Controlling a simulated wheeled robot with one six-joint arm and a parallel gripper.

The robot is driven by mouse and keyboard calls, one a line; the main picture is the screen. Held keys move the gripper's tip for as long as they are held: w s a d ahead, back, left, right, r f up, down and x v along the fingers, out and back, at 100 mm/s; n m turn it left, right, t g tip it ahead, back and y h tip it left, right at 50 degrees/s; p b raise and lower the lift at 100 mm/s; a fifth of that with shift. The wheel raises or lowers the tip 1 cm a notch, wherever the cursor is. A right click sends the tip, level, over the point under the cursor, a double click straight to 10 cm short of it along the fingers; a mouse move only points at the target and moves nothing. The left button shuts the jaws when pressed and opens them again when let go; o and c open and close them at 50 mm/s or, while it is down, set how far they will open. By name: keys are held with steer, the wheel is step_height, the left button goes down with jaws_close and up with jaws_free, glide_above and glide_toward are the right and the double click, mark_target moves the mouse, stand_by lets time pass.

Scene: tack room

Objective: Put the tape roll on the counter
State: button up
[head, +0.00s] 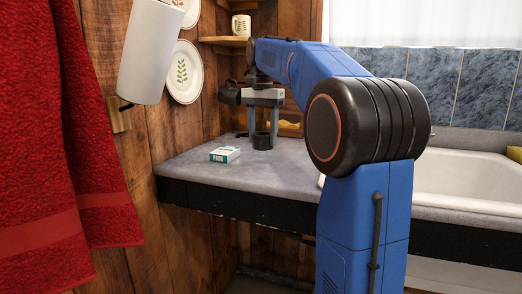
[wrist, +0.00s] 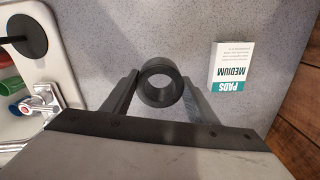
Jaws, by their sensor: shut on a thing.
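A black tape roll (wrist: 160,81) stands between the two fingers of my gripper (wrist: 159,88) in the wrist view, with its round opening facing the camera. My gripper is shut on it. In the head view the tape roll (head: 262,141) is at the fingertips of my gripper (head: 262,130), low over the grey counter (head: 190,162) or touching it; I cannot tell which. The counter also shows in the wrist view (wrist: 180,20).
A white and teal pads box (head: 224,154) lies on the counter near the tape roll. A white sink (head: 460,185) is at the right. A dark mug (head: 229,94), a paper towel roll (head: 150,50) and red towels (head: 85,140) are near the wooden wall. The counter's front left is clear.

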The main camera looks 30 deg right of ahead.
mark_target(262, 149)
steer(key=shift+f, duration=2.5)
steer(key=o, duration=1.1)
steer(key=shift+f, duration=0.1)
step_height(262, 149, up, 12)
steer(key=shift+r, duration=0.15)
